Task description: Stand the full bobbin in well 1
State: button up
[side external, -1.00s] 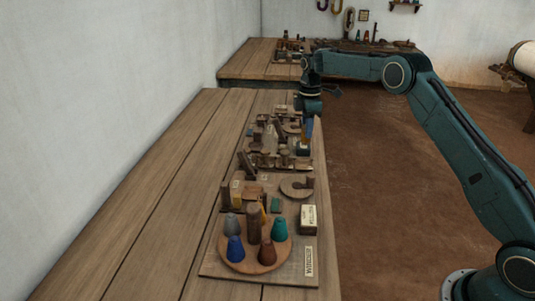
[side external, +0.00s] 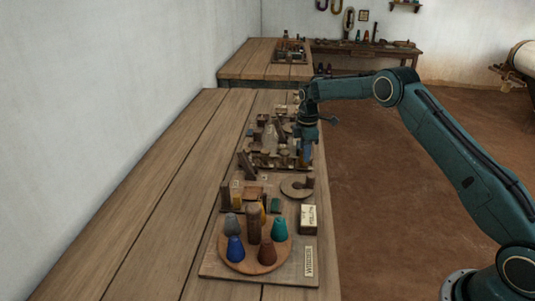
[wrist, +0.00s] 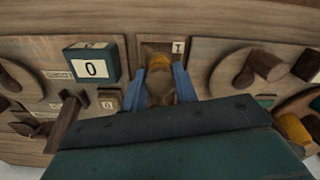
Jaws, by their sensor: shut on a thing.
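My gripper (wrist: 162,88) is shut on a bobbin (wrist: 160,88), which shows tan and brown between the two blue fingers in the wrist view. In the side view, my gripper (side external: 305,158) points down at the right edge of the board, and the bobbin is too small and covered to make out. A square wooden well (wrist: 152,48) with a small white tag marked with one upright stroke lies directly beyond the bobbin in the wrist view. The bobbin overlaps its near part. I cannot tell whether the bobbin's foot is in the well or above it.
A teal box with a white "0" face (wrist: 91,66) stands left of my gripper. Wooden pegs and curved pieces (wrist: 268,64) stand to the right. In the side view, a round holder (side external: 282,258) with several coloured cones is nearer the camera. The left tabletop (side external: 150,220) is clear.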

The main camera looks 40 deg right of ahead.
jog(key=shift+f, duration=0.4)
jog(key=shift+f, duration=0.1)
jog(key=o, duration=0.9)
jog(key=shift+o, duration=0.2)
notch_tip(320, 180, up, 11)
jog(key=shift+r, duration=0.65)
